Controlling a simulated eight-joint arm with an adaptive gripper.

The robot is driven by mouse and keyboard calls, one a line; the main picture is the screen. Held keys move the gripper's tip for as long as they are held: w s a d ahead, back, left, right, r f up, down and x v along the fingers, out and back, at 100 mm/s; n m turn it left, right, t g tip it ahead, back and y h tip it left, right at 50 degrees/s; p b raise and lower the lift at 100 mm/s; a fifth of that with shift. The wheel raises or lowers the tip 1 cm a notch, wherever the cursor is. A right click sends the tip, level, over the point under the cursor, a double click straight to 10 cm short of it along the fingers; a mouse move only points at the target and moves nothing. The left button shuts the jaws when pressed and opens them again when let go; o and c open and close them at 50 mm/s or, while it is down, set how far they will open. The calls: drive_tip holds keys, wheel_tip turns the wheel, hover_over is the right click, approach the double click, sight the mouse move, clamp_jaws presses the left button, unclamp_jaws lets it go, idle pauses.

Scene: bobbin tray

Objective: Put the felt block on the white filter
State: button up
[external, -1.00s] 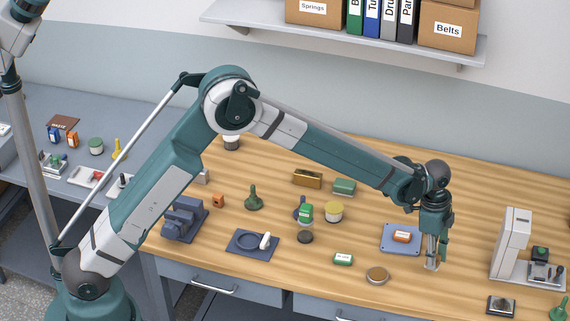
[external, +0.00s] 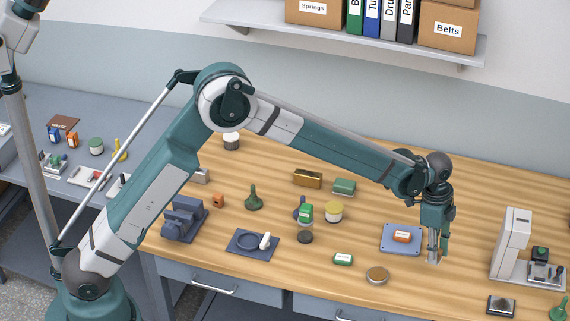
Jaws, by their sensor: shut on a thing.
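My gripper (external: 434,257) points down over the right part of the wooden table, just right of a blue tray (external: 388,247). Its fingers are shut on a small pale thing, mostly covered by the fingers; I cannot tell for sure that it is the felt block. It seems to be a little above the table top. I cannot single out the white filter with certainty. A dark round container with a white top (external: 231,140) stands at the back left, partly behind my arm.
An orange-and-white block (external: 402,236) lies on the blue tray. A round brown-topped tin (external: 377,275) and a green block with a white label (external: 343,259) lie left of my gripper. A tall white machine (external: 510,243) stands at the right. Wood between gripper and machine is clear.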

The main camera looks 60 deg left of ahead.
drive_tip(key=s+a+n, duration=0.2)
drive_tip(key=s+a, duration=0.1)
drive_tip(key=a, duration=1.2)
drive_tip(key=s+a+n, duration=0.2)
drive_tip(key=s+a, duration=0.1)
drive_tip(key=a, duration=1.2)
drive_tip(key=s+a+n, duration=0.2)
drive_tip(key=s+a, duration=0.1)
drive_tip(key=a, duration=1.2)
drive_tip(key=s+a+f+n+y+p, duration=0.1)
drive_tip(key=s+a+n, duration=0.4)
drive_tip(key=s+a, duration=2.4)
drive_tip(key=a, duration=0.3)
drive_tip(key=shift+a+f+n+t+y, duration=0.15)
drive_tip(key=shift+a+n+t+y, duration=0.15)
drive_tip(key=shift+a+t, duration=0.1)
drive_tip(key=w+a+p, duration=0.1)
drive_tip(key=w+a, duration=1.1)
drive_tip(key=shift+w+a+p, duration=0.25)
drive_tip(key=shift+a+p, duration=0.1)
drive_tip(key=shift+p, duration=0.05)
